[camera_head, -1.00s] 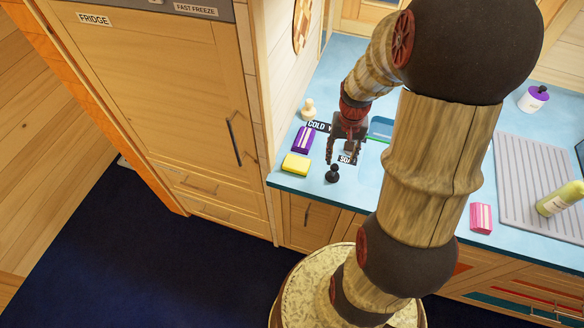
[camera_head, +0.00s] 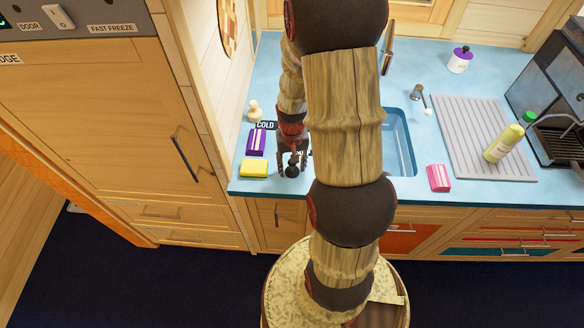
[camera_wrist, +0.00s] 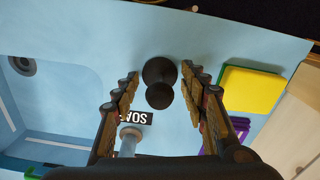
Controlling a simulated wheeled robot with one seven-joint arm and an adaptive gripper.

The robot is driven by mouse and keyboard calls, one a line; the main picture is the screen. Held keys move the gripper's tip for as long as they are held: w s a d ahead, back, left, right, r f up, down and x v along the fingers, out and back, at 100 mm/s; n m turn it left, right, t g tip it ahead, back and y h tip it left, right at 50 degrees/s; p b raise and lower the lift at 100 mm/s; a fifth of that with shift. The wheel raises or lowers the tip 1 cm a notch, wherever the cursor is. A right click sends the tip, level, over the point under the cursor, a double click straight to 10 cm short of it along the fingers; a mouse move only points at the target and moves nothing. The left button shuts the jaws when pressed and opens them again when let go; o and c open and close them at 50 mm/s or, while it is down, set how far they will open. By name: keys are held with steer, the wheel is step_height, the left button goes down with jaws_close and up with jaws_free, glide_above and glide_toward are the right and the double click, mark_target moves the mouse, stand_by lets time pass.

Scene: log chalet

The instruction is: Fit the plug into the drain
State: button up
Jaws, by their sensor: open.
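The plug (camera_wrist: 160,82) is a small black piece with a round knob, standing on the blue counter. It also shows in the head view (camera_head: 292,171) near the counter's front edge. My gripper (camera_wrist: 160,74) is open above it, with one finger on each side of the plug in the wrist view. I cannot tell whether the fingers reach down to its height. The sink (camera_head: 408,145) lies to the right, partly behind my arm in the head view. A dark round drain (camera_wrist: 22,66) shows in the basin at the left of the wrist view.
A yellow sponge (camera_head: 254,168) and a purple packet (camera_head: 256,142) lie left of the plug. A SOAP label (camera_wrist: 137,118) and a dispenser nozzle (camera_wrist: 130,137) are close to my fingers. A pink packet (camera_head: 439,178) and ribbed drainboard (camera_head: 480,140) are right of the sink.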

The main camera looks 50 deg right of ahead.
steer(key=shift+c, duration=0.4)
steer(key=shift+s, duration=0.1)
jaws_close()
